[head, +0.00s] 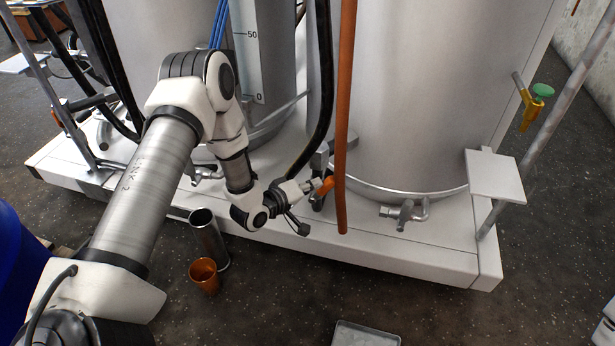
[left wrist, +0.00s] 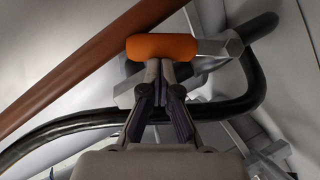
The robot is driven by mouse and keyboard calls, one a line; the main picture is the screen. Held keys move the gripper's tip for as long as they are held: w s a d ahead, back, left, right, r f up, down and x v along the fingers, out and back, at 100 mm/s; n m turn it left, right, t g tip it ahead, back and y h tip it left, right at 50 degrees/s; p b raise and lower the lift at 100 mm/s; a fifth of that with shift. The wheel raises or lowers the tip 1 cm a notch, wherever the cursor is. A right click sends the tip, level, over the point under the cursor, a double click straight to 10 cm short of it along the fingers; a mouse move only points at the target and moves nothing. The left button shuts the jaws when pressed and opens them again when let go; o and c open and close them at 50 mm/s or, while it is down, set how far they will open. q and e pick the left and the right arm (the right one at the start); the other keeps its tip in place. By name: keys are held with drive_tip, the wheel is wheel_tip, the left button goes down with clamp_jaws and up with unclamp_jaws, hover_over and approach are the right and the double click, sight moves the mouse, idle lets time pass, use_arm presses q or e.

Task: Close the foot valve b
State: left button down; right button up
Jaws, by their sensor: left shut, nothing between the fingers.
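A valve with an orange handle (head: 327,186) sits low between the two tanks; no label shows, so I cannot tell from the pictures that it is foot valve b. In the left wrist view the orange handle (left wrist: 162,46) lies crosswise beside a silver hex fitting (left wrist: 232,44). My left gripper (head: 315,184) is at the handle. In the left wrist view its fingers (left wrist: 161,72) are shut and empty, with their tips against or very close to the handle's near side; contact is hard to tell. My right gripper is not in view.
An orange-brown hose (head: 342,120) hangs right beside the handle, and a black hose (head: 323,80) curves down behind my gripper. A silver tap (head: 405,212) is at the right tank's foot. A metal cylinder (head: 208,238), an orange cup (head: 204,276) and a tray (head: 366,334) stand on the floor.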

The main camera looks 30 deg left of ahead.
use_arm(q)
drive_tip(key=w+d+f+m+g+y+p, duration=0.1)
drive_tip(key=d+f+m+g+y+p, duration=0.2)
drive_tip(key=d+f+m+y+p, duration=0.2)
drive_tip(key=shift+w+d+m+y, duration=0.35)
drive_tip(key=shift+d+m+y, duration=0.15)
drive_tip(key=shift+d, duration=0.4)
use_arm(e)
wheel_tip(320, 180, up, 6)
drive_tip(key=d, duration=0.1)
use_arm(q)
drive_tip(key=shift+f, duration=0.1)
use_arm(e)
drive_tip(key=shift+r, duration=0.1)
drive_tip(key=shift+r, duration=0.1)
